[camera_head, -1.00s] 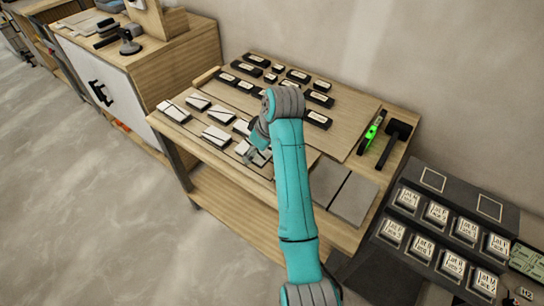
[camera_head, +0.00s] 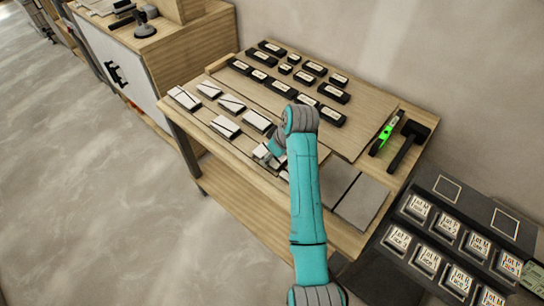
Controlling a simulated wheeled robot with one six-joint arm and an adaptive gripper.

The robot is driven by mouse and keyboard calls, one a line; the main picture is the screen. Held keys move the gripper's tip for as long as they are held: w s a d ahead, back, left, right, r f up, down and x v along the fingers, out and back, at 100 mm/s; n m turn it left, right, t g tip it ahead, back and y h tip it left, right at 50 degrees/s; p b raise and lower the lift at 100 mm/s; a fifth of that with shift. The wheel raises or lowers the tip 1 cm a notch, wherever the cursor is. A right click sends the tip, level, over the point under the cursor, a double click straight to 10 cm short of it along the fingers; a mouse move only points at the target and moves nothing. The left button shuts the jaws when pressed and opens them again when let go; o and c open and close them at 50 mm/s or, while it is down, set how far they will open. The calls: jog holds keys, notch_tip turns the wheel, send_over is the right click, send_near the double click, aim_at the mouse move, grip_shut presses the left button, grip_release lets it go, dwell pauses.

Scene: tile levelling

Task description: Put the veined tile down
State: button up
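Several small white tiles lie in rows on the front left of the wooden bench (camera_head: 192,128). Dark diagonal lines or edges show on some, such as one white tile (camera_head: 232,103) in the back row and another (camera_head: 225,126) in front. I cannot tell which is the veined tile. My gripper (camera_head: 270,158) is low over the front middle of the bench, beside a white tile (camera_head: 261,150) at the right end of the tiles. My arm hides most of the gripper. Whether its fingers hold a tile, or touch the bench, cannot be seen.
Black labelled blocks (camera_head: 283,88) stand in rows behind. A green level (camera_head: 384,138) and a black mallet (camera_head: 408,143) lie at the right. Grey slabs (camera_head: 362,202) lie front right. A dark rack (camera_head: 450,230) of labelled pieces stands further right. A cabinet (camera_head: 112,60) adjoins at left.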

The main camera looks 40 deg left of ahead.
jog(key=shift+f, duration=0.65)
jog(key=o, duration=1.2)
jog(key=shift+f, duration=0.1)
jog(key=v, duration=1.2)
